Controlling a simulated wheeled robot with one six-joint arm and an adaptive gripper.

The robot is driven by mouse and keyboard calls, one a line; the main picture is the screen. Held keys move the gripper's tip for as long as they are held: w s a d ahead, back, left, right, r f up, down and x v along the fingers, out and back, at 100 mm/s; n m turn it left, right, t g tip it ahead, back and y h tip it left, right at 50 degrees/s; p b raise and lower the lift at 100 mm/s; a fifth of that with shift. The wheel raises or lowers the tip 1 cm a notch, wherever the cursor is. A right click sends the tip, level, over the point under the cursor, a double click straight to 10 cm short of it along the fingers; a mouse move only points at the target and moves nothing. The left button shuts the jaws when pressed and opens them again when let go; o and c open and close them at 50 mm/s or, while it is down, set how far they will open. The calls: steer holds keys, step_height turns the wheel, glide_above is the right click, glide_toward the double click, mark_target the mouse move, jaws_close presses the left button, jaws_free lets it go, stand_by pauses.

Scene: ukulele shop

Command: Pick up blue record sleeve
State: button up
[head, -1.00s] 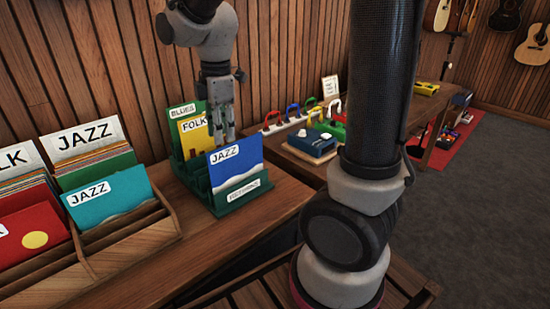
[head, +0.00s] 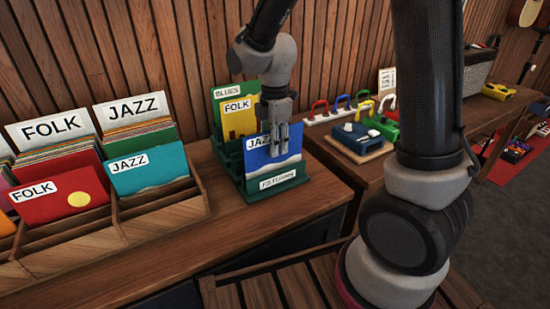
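The blue record sleeve (head: 263,156) has a white "JAZZ" label and a pale wavy band near its bottom. It stands in the front slot of a green rack (head: 301,178) on the wooden counter. My gripper (head: 278,152) points down at the sleeve's upper part, with its fingers in front of the blue face in the head view and covering part of the label. I cannot tell whether the fingers touch or clasp the sleeve. A yellow "FOLK" sleeve (head: 236,120) and a green "BLUES" divider (head: 226,94) stand behind it.
A wooden bin (head: 165,218) with teal "JAZZ" (head: 150,172) and red "FOLK" (head: 55,203) sleeves stands to the left. To the right are a blue device (head: 357,139) on a board and several coloured handles. Bare counter (head: 225,228) lies in front of the rack.

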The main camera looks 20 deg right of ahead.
jaws_close()
